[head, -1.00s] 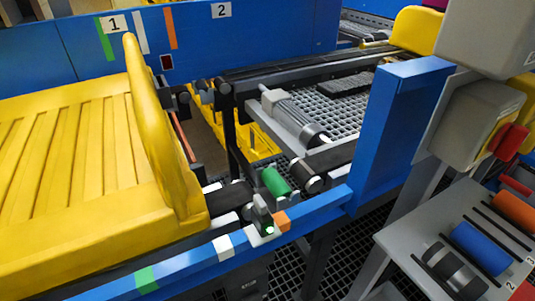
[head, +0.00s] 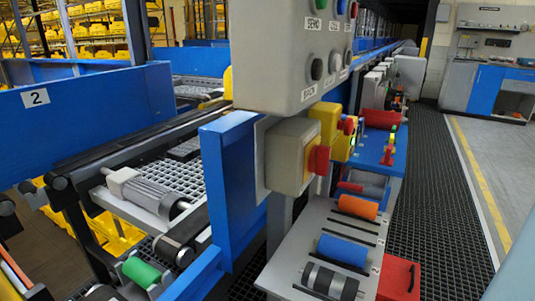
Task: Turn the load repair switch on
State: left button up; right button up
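Two rotary switches are in the head view, and I cannot read which is the load repair switch. The nearer one is a grey and yellow box with a red handle (head: 318,160), mounted beside the blue post. A second yellow switch box with a red knob (head: 349,126) sits just behind it. Their on or off positions are not clear. A grey control panel (head: 285,60) with coloured and dark buttons hangs above them. Neither of my grippers is in view.
A grey shelf (head: 285,255) with orange (head: 358,208), blue (head: 343,250) and black-and-grey (head: 329,281) rollers lies below the switches. A red box (head: 399,279) is beside it. A blue post (head: 234,185) stands left. A dark grated walkway (head: 440,200) runs clear along the right.

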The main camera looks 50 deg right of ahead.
aim_at(319, 162)
jog(key=z, duration=1.7)
